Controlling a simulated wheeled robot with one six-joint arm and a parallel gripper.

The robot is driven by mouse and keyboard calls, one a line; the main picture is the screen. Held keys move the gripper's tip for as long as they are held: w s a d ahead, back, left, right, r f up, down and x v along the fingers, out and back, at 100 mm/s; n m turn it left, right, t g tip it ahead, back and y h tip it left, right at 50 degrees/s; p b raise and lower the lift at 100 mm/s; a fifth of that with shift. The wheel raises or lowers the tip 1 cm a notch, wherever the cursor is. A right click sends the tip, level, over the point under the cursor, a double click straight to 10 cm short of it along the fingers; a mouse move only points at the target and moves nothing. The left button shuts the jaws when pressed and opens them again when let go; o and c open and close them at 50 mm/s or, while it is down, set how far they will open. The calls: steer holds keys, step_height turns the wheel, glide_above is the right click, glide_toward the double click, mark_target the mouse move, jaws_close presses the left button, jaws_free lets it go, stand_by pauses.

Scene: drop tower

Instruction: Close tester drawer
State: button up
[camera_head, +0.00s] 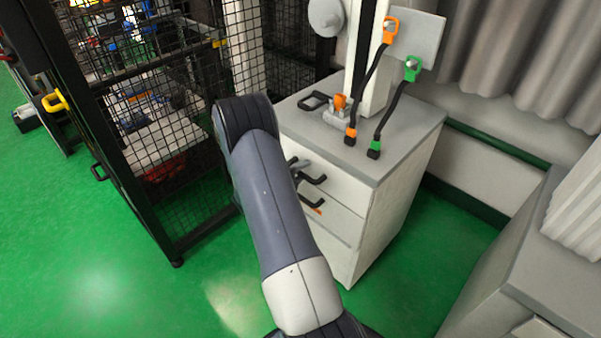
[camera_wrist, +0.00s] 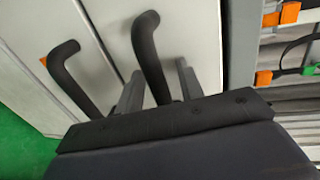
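The tester cabinet is a white drawer unit (camera_head: 390,215) with a grey top, right of centre in the head view. Its upper drawer front (camera_head: 345,186) shows partly behind my arm, and a lower drawer front is below it. In the wrist view, the upper drawer's black bar handle (camera_wrist: 150,55) stands between the two grey fingers of my gripper (camera_wrist: 158,88). The fingers look apart, with the handle between them; firm contact does not show. The lower drawer's handle (camera_wrist: 65,70) is left of the fingers. Any small gap at the drawer fronts cannot be made out.
A black wire-mesh cage (camera_head: 170,140) stands close on the left. The cabinet top carries a column and orange (camera_head: 390,30) and green (camera_head: 412,70) clips with black cables. A grey bench (camera_head: 520,260) is at lower right. Green floor is clear at lower left.

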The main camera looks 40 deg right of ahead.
steer(key=p+v, duration=0.1)
steer(key=v, duration=0.9)
steer(key=shift+a, duration=0.4)
steer(key=shift+s+d, duration=0.1)
steer(key=shift+d, duration=0.05)
steer(key=b+x, duration=0.1)
steer(key=x, duration=0.9)
steer(key=shift+d+f, duration=0.1)
steer(key=shift+d, duration=0.05)
steer(key=shift+f+v, duration=0.15)
steer(key=shift+v, duration=0.65)
steer(key=shift+f+v, duration=0.15)
steer(key=shift+v, duration=0.6)
steer(key=shift+r, duration=0.1)
